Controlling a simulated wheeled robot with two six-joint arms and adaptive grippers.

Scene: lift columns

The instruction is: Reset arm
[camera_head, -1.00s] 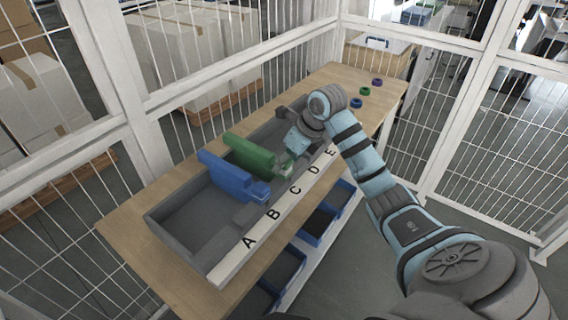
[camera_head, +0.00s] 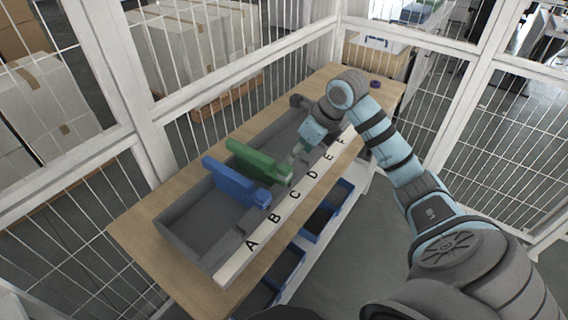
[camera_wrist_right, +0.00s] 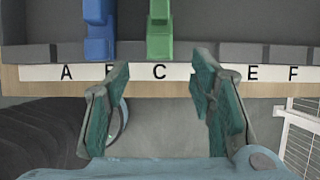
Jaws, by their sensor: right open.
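My right gripper (camera_head: 303,150) is over the grey tray (camera_head: 178,228), close to the green lift column (camera_head: 257,162) in the head view. In the right wrist view the gripper (camera_wrist_right: 160,75) is open and empty, its fingers spread across the label strip on either side of the letter C. The green column (camera_wrist_right: 160,28) lies beyond the fingertips, apart from them. A blue lift column (camera_head: 234,181) lies beside the green one, to its left, and also shows in the right wrist view (camera_wrist_right: 98,30). My left gripper is not in view.
A white strip (camera_head: 283,216) with letters A to F runs along the tray's front edge. Blue bins (camera_head: 318,222) sit below the wooden table. A purple ring (camera_head: 375,84) lies at the table's far end. White mesh fencing (camera_head: 150,150) surrounds the table.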

